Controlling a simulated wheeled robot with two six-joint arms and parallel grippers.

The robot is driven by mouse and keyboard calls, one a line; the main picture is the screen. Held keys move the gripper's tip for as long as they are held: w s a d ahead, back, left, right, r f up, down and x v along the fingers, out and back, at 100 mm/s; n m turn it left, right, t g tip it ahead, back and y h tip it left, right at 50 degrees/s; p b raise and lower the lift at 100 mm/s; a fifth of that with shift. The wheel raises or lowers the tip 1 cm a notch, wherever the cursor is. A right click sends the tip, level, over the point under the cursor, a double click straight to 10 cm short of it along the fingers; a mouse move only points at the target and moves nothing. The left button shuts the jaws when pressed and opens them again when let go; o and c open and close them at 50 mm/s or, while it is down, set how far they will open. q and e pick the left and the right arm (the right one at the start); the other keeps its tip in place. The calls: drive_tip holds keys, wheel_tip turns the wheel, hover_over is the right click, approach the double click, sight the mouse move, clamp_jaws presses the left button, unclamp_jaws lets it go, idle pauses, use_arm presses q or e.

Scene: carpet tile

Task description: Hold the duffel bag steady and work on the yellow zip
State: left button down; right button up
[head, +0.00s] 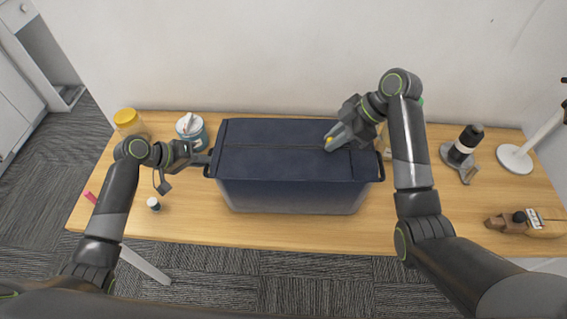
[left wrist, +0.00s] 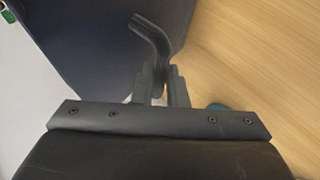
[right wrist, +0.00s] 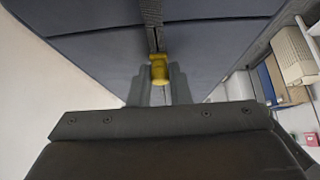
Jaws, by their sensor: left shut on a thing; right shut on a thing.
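The dark blue duffel bag (head: 265,165) stands on the wooden table, with a zip line (head: 270,146) running along its top. My left gripper (head: 205,160) is shut on the dark handle at the bag's left end; the handle (left wrist: 150,38) curves up from between its fingers in the left wrist view. My right gripper (head: 333,138) is over the right part of the bag's top, shut on the yellow zip pull (head: 329,143). In the right wrist view the yellow zip pull (right wrist: 159,68) sits between the fingertips, on the dark zip line. The zip looks closed to the left of the pull; the part under my right gripper is hidden.
On the table (head: 290,233), a yellow-lidded jar (head: 127,120), a teal tub (head: 191,128) and a small bottle (head: 153,204) stand left of the bag. A dark cylinder on a stand (head: 465,145), a white lamp base (head: 514,158) and a wooden item (head: 525,222) are at the right. A wall is behind.

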drive_tip(key=shift+a+r, duration=0.1)
drive_tip(key=shift+a, duration=2.5)
drive_tip(key=shift+s+a, duration=0.1)
drive_tip(key=shift+a, duration=2.35)
drive_tip(key=shift+a, duration=2.5)
